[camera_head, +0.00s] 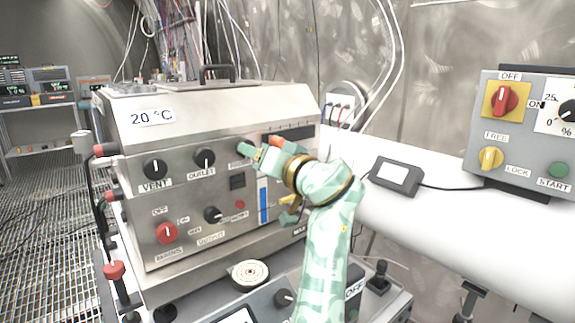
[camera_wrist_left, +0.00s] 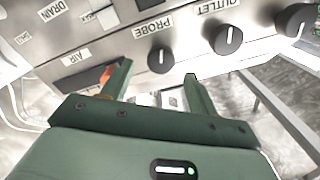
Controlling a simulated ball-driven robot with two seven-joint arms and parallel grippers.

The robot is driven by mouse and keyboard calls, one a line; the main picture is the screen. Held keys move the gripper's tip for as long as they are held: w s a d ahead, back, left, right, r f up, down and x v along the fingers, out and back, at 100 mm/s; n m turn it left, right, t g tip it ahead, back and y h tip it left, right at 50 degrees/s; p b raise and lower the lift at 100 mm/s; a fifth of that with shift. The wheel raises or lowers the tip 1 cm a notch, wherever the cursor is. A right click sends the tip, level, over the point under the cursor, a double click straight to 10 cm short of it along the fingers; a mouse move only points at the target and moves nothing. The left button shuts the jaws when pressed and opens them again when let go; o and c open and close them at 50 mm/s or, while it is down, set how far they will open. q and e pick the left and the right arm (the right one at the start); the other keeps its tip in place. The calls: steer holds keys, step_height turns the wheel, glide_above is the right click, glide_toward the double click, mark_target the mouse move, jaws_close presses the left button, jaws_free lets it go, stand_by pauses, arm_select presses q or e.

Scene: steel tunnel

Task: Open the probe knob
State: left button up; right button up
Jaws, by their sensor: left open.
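The probe knob (camera_wrist_left: 160,60) is a black round knob with a white mark, under an upside-down PROBE label (camera_wrist_left: 153,27) in the left wrist view. Its mark points roughly up and down in that view. My left gripper (camera_wrist_left: 158,71) is open, with its two green fingertips on either side of the knob's lower part; I cannot tell whether they touch it. In the head view my left gripper (camera_head: 258,153) is at the upper right of the steel box's front, and the gripper mostly hides the knob and its label. My right gripper is not in view.
The outlet knob (camera_head: 204,158) and vent knob (camera_head: 155,168) sit to the left on the steel box (camera_head: 200,125). A red mains knob (camera_head: 167,233) is below. At right, a white pipe (camera_head: 455,215) and a grey control box (camera_head: 530,132) stand near my arm.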

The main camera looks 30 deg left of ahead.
arm_select(q)
steer(key=p+v, duration=0.1)
steer(key=v, duration=0.9)
steer(key=shift+d, duration=0.2)
steer(key=shift+s+d+f, duration=0.1)
steer(key=shift+s+f, duration=0.05)
